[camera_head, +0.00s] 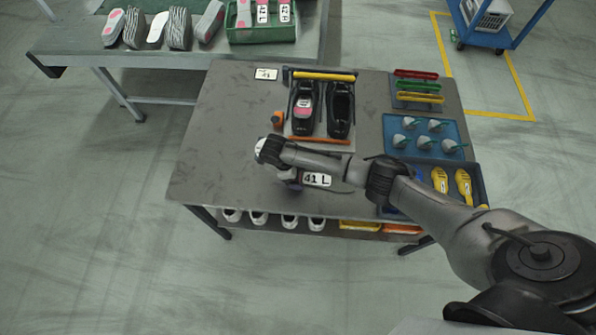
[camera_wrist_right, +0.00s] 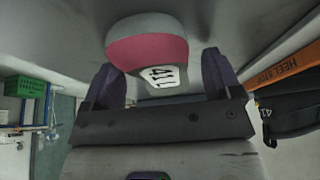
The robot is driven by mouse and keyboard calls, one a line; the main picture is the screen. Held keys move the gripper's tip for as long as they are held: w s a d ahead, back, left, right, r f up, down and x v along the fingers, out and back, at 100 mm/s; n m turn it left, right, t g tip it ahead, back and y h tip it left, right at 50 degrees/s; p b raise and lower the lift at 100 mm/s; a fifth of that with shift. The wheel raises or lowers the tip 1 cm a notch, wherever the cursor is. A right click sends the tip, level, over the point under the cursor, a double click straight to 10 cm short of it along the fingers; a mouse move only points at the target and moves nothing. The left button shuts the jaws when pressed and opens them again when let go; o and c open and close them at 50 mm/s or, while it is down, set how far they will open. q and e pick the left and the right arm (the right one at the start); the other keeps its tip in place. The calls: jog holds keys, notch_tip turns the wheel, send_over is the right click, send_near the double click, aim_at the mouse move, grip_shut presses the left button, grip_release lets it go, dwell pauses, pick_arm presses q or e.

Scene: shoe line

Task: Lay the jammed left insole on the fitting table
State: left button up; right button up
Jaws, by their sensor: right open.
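An insole (camera_wrist_right: 150,48), white with a pink band and a white label reading 41 L, shows in the right wrist view against the grey fitting table (camera_head: 225,150). Its label (camera_head: 317,179) shows in the head view near the table's front edge, below my right forearm; my arm hides most of the insole there. My right gripper (camera_head: 291,184) is open, its two purple fingers on either side of the labelled end in the wrist view (camera_wrist_right: 160,75). I cannot tell whether they touch it. My left gripper is not in view.
Two black shoes (camera_head: 341,104) stand in a holder at the back; the left one shows a pink labelled piece inside. Right are coloured bars (camera_head: 417,86), a blue tray (camera_head: 425,137) and yellow tools (camera_head: 463,184). The table's left side is clear.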

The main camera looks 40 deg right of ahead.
jog(key=shift+s+a+f, duration=0.15)
jog(key=shift+s, duration=0.05)
jog(key=shift+r, duration=0.2)
jog(key=p+v, duration=0.2)
jog(key=v, duration=1)
jog(key=shift+r, duration=0.4)
jog(key=s+a+f+n+t+y, duration=0.1)
jog(key=s+a+f+n+y, duration=0.2)
jog(key=s+n, duration=0.4)
jog(key=s+a+f+n+t+y, duration=0.1)
jog(key=s+a+f+n+t, duration=0.15)
jog(key=s+a+n, duration=0.4)
jog(key=s+d+r+n+t, duration=0.1)
jog(key=s+d+r+n, duration=0.2)
jog(key=s+n, duration=0.4)
jog(key=s+d+r+n+t, duration=0.2)
jog(key=s+d+r+n, duration=0.2)
jog(key=s+n, duration=0.4)
jog(key=shift+s+d, duration=0.3)
jog(key=shift+s, duration=0.8)
